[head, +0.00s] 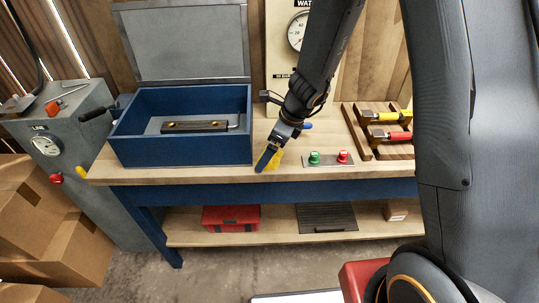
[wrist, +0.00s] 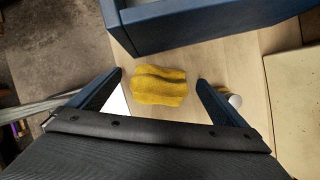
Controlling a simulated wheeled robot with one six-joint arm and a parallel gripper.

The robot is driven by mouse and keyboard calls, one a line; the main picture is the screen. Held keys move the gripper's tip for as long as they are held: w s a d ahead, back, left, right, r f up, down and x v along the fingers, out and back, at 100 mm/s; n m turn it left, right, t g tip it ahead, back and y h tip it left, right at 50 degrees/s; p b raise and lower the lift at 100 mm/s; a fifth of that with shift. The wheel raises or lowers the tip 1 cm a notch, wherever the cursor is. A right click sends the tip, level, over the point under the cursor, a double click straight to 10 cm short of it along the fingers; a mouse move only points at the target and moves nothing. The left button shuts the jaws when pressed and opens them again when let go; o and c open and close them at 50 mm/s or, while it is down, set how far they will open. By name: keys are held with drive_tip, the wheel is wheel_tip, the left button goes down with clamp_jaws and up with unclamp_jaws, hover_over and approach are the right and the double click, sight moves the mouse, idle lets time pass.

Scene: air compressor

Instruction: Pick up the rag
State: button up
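The rag is a yellow, folded cloth (wrist: 160,86) lying on the wooden bench top near its front edge. In the head view part of the yellow rag (head: 276,160) shows beside my gripper (head: 268,155), which partly hides it. In the wrist view the two dark blue fingers of my gripper (wrist: 160,77) are spread wide, one on each side of the rag. A gap shows between each finger and the cloth. Nothing is held. I cannot tell the fingers' exact height above the bench.
A blue open box (head: 180,142) with a dark bar inside stands left of the rag; its wall (wrist: 190,27) is close by. To the right are a panel (head: 329,161) with green and red buttons, and a wooden rack (head: 357,132) holding yellow and red-handled tools.

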drive_tip(key=c, duration=1.1)
wheel_tip(320, 180, up, 18)
drive_tip(key=shift+p, duration=0.55)
